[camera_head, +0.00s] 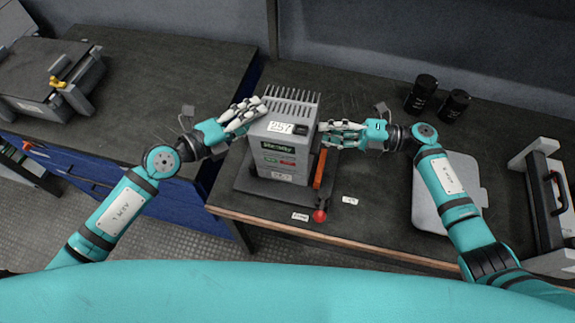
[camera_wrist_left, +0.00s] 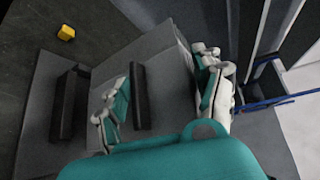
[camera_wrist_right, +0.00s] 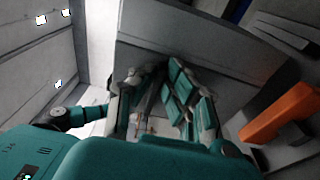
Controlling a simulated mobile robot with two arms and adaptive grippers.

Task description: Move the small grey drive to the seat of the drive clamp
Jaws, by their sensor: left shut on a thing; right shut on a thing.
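The small grey drive (camera_head: 286,152), a finned box with labels, stands upright above a dark base plate (camera_head: 243,185) with an orange bar (camera_head: 320,168) and a red knob (camera_head: 320,215). This looks like the drive clamp, but I cannot be sure. My left gripper (camera_head: 245,114) is shut on the drive's upper left side. My right gripper (camera_head: 340,130) is shut on its right side. In the right wrist view the drive (camera_wrist_right: 195,50) fills the top, with the orange bar (camera_wrist_right: 280,112) beside it. I cannot tell whether the drive's underside touches the plate.
A dark grey fixture with a yellow handle (camera_head: 60,82) sits on the left bench. Two black cylinders (camera_head: 421,94) (camera_head: 454,106) stand at the back right.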

